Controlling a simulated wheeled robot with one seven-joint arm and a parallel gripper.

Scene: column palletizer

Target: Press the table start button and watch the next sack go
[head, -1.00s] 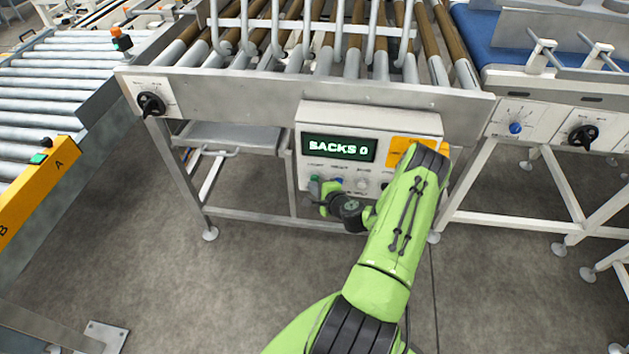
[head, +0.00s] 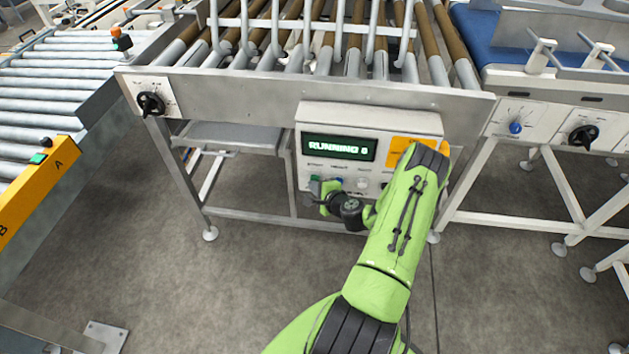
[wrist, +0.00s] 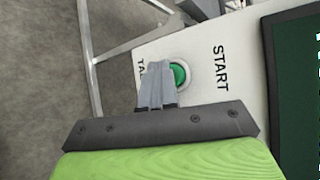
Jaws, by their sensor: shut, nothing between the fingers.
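The control box (head: 431,124) hangs under the roller table's front rail. Its display (head: 339,148) reads "RUNNING" with a last character that looks like 0. The green start button (wrist: 180,74) shows in the wrist view beside the word START. My gripper (wrist: 158,66) is shut and empty, its fingertips right at the button's left edge in that view. I cannot tell whether they touch it. In the head view my gripper (head: 322,190) is at the box's lower left, and the arm hides the box's right part.
The roller table (head: 270,84) has a black knob (head: 151,104) on its left end. A roller conveyor (head: 50,90) with a yellow panel (head: 45,182) stands at left. A blue belt conveyor (head: 490,40) stands at right. The floor (head: 200,290) in front is clear.

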